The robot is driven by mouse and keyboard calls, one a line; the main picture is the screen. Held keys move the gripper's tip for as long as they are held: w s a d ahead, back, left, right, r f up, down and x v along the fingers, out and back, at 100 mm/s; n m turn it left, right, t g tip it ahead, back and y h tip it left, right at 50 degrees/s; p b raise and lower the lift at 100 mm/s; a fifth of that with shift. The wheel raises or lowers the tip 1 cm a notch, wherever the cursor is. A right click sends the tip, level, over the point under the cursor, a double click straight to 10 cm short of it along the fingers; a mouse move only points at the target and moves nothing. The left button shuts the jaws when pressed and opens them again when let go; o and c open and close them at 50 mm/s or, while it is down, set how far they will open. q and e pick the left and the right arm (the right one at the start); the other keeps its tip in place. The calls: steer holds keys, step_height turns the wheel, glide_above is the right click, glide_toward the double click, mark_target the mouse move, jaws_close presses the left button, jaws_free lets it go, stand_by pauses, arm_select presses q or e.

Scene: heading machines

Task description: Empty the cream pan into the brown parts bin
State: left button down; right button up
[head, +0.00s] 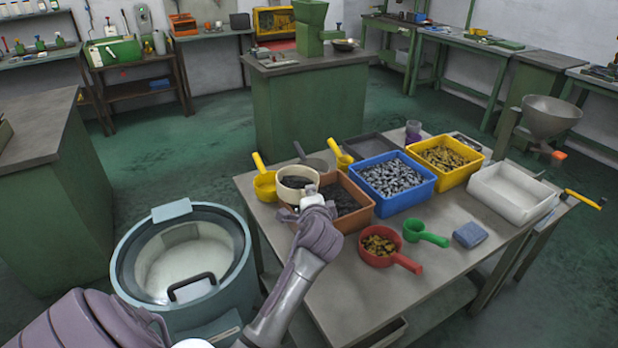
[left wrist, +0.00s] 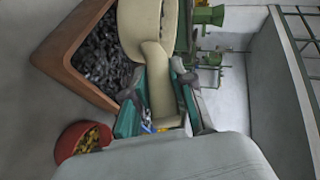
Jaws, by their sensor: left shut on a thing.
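The cream pan (head: 298,171) is held over the back left part of the brown parts bin (head: 346,222). Dark contents show inside the pan, which looks about level in the head view. My left gripper (head: 311,196) is shut on its handle. In the left wrist view the fingers (left wrist: 160,98) clasp the cream pan's handle (left wrist: 157,72), and the brown bin (left wrist: 62,48) with dark small parts lies beyond. The pan and my arm hide part of the bin. My right gripper is not in view.
A blue bin (head: 405,203) of grey parts stands right of the brown bin, then a yellow bin (head: 459,181). Yellow scoops (head: 264,186) stand behind left. A red pan (head: 376,260) with brass parts and a green scoop (head: 413,231) sit in front.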

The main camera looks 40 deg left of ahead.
arm_select(q)
steer(key=shift+w+a+r+y, duration=0.15)
steer(key=shift+a+r+y, duration=0.2)
steer(key=shift+a, duration=0.3)
steer(key=shift+w+a+f+g, duration=0.1)
steer(key=shift+a+g, duration=0.05)
steer(key=shift+g, duration=0.15)
steer(key=shift+w+f, duration=0.1)
steer(key=shift+f, duration=0.1)
steer(key=shift+w+d+f+m+g, duration=0.1)
steer(key=shift+d+f+m+g, duration=0.15)
steer(key=shift+m+g, duration=0.25)
steer(key=shift+w+d+m+g+y+p, duration=0.1)
steer(key=shift+w+m+g+y+p, duration=0.2)
steer(key=shift+m+p, duration=0.2)
steer(key=w+d+f+m+g+y+p, duration=0.1)
steer(key=w+d+f+m+g+y, duration=0.1)
steer(key=w+m+g, duration=0.3)
steer(key=d+m+y, duration=0.1)
steer(key=m, duration=0.2)
steer(key=shift+w+f+g, duration=0.15)
steer(key=shift+f+g, duration=0.15)
steer(key=shift+f, duration=0.1)
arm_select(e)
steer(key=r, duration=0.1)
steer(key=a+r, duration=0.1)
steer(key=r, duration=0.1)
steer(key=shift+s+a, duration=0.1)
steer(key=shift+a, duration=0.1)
